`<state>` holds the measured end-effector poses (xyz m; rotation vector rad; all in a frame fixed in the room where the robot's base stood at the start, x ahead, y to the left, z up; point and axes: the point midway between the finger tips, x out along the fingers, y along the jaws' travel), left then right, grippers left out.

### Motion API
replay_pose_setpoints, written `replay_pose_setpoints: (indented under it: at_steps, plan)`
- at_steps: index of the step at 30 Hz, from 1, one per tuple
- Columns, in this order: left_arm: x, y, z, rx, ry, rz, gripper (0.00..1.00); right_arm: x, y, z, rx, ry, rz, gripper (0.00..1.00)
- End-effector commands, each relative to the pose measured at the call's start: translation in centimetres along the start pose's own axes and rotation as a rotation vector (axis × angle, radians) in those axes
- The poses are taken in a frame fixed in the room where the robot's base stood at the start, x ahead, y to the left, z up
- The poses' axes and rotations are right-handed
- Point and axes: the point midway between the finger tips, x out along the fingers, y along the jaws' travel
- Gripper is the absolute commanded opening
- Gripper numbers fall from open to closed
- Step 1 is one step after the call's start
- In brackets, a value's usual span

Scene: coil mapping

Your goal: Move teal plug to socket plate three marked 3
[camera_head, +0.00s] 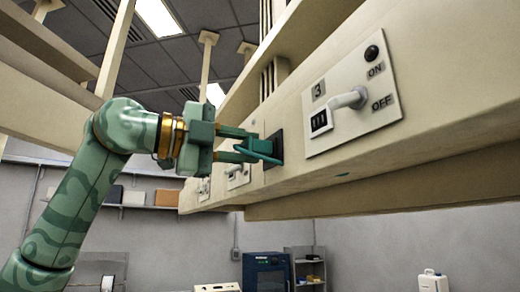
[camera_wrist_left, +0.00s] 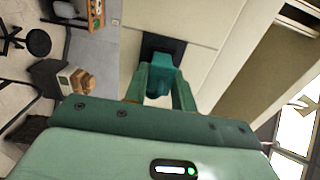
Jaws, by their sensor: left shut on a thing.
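My left gripper (camera_head: 247,145) is shut on the teal plug (camera_head: 262,150), a block with a loop-like handle. The plug is up against a dark square socket (camera_head: 276,143) on the beige beam's face. In the left wrist view the plug (camera_wrist_left: 160,75) sits between the fingers, in front of the dark square (camera_wrist_left: 174,44). I cannot tell how deep it sits in it. The plate marked 3 (camera_head: 330,130) is just right of this socket, with a grey lever, a small black counter window, a round black knob and ON and OFF labels. My right gripper is not in view.
The long beige beam (camera_head: 420,140) runs across the right side. More switch plates (camera_head: 238,176) line it farther off, beyond my gripper. A shelf with boxes (camera_head: 165,198), a dark blue cabinet (camera_head: 267,272) and a white jug (camera_head: 432,281) stand well behind. Open air lies below the beam.

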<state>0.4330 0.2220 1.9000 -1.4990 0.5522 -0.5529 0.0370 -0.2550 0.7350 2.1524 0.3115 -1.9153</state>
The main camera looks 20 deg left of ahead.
Motion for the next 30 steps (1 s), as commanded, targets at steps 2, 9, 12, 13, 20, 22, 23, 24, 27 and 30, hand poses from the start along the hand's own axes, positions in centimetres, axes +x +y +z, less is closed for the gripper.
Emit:
replay_pose_setpoints:
  at_steps: [2,9,12,13,20,22,23,24,27,30]
  plan:
    - [-0.2,0.1,0.0,-0.001,0.0,0.002,0.02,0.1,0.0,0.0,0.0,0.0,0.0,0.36]
    - [-1.0,0.0,0.0,0.0,0.0,0.001,0.02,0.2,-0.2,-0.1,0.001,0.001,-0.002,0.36]
    - [-1.3,0.0,0.0,0.0,0.0,0.001,0.02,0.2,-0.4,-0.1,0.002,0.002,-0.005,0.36]
    - [-1.4,0.0,0.0,0.0,0.0,0.001,0.02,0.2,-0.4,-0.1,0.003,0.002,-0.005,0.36]
    - [-2.0,0.0,0.0,-0.001,0.0,0.0,0.02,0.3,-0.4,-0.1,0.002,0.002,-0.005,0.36]
    - [-2.1,0.0,0.0,-0.001,0.0,0.0,0.02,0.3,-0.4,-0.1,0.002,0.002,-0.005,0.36]
    - [-2.1,0.0,0.0,-0.001,0.0,0.001,0.02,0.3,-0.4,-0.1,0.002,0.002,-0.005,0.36]
    - [-2.1,0.0,0.0,0.0,0.001,0.001,0.02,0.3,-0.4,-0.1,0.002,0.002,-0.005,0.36]
    - [-2.1,0.0,0.0,0.0,0.0,0.001,0.02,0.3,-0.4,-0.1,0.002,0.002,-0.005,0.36]
    - [-2.1,0.0,0.0,0.0,0.0,0.001,0.02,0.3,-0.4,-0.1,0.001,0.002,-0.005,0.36]
